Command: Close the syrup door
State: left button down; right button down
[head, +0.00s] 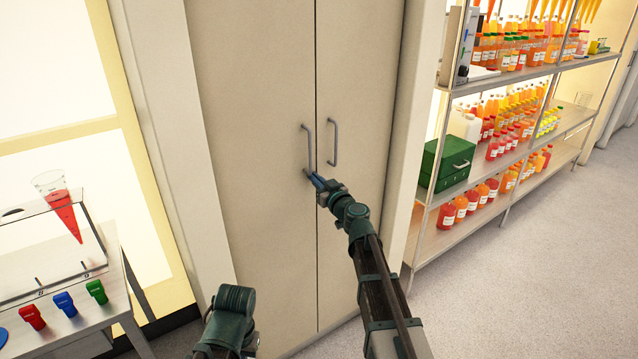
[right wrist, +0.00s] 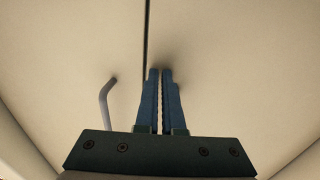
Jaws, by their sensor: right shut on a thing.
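A tall cream cabinet has two doors, a left door (head: 255,90) and a right door (head: 360,90), meeting at a dark vertical seam. Both look about flush in the head view. No label tells which is the syrup door. Each has a grey bar handle near the seam: the left handle (head: 306,145) and the right handle (head: 333,142). My right gripper (head: 312,177) is shut on the lower end of the left handle. In the right wrist view its blue fingers (right wrist: 161,95) are nearly together and mostly hide the held handle; another handle (right wrist: 106,100) stands apart. My left gripper is not visible.
A metal shelf (head: 470,85) with juice bottles and a green box (head: 446,163) stands to the right. On the left, a table (head: 110,300) bears a red sample cone (head: 64,210) and coloured clips. Open floor (head: 540,250) lies at the right.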

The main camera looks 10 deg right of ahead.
jog(key=shift+w+a+r, duration=0.1)
jog(key=shift+w+r, duration=0.05)
jog(key=shift+w, duration=0.25)
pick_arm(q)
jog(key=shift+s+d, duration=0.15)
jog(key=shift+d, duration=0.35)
pick_arm(e)
jog(key=d+v, duration=0.1)
jog(key=v, duration=1.3)
jog(key=shift+s+d, duration=0.15)
jog(key=shift+d, duration=0.25)
jog(key=shift+a, duration=0.1)
